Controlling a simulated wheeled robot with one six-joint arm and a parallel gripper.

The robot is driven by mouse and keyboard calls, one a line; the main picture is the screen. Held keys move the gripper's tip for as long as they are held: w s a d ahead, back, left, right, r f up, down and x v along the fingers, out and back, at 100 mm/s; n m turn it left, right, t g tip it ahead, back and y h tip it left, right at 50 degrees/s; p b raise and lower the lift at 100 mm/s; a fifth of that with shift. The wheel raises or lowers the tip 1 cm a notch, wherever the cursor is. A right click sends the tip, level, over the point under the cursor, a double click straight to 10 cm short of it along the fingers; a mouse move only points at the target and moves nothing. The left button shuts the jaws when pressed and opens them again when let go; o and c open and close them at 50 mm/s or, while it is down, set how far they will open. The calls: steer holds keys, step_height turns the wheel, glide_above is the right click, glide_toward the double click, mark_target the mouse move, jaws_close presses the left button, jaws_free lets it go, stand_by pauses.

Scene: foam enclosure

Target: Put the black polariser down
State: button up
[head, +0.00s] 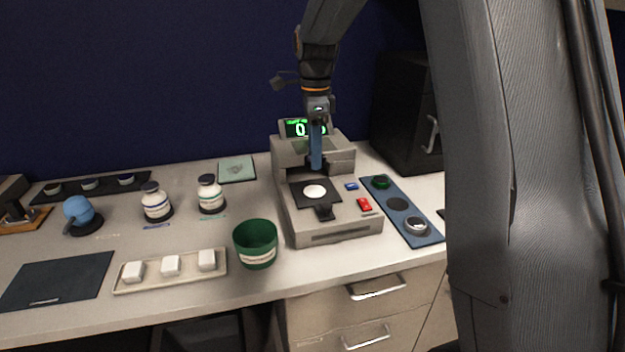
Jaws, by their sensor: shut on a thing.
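My gripper (316,160) points down above the stage of the grey instrument (330,228). It is shut on a small dark thing at its fingertips, which looks like the black polariser (311,163); the fingers partly hide it. Below it, the black square stage (303,203) has a bright white disc (315,191) in its middle and a black tab at its front. The held thing appears above the stage, apart from it. To the right, a blue holder (412,231) carries a green-rimmed round piece (380,182), a dark round spot (397,204) and a silver-rimmed round piece (416,224).
A lit green display (302,129) stands behind my gripper. A red switch (364,204) and a blue one (351,186) are right of the stage. A green cup (256,244), two bottles (156,202) and a tray (190,283) of white blocks stand left. A black box (403,115) is behind right.

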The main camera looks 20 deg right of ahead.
mark_target(315, 191)
step_height(315, 191, down, 8)
steer(key=shift+s+f+p, duration=0.1)
steer(key=shift+p, duration=0.95)
steer(key=shift+f, duration=0.1)
steer(key=o, duration=1)
steer(key=shift+o, duration=0.2)
step_height(315, 191, up, 12)
steer(key=b, duration=0.3)
steer(key=shift+b, duration=0.3)
steer(key=s+f+n, duration=0.2)
steer(key=s+n, duration=0.1)
steer(key=s+f+n, duration=0.3)
steer(key=s, duration=0.1)
steer(key=s+f+n, duration=0.2)
steer(key=s+n, duration=0.1)
steer(key=shift+s+f, duration=0.15)
steer(key=s+f+n, duration=0.4)
steer(key=s+n, duration=0.1)
steer(key=s, duration=0.2)
steer(key=s+f+n+t, duration=0.1)
steer(key=s+f+n, duration=0.2)
steer(key=s+n, duration=0.2)
steer(key=s, duration=0.2)
steer(key=shift+s+f+n, duration=0.4)
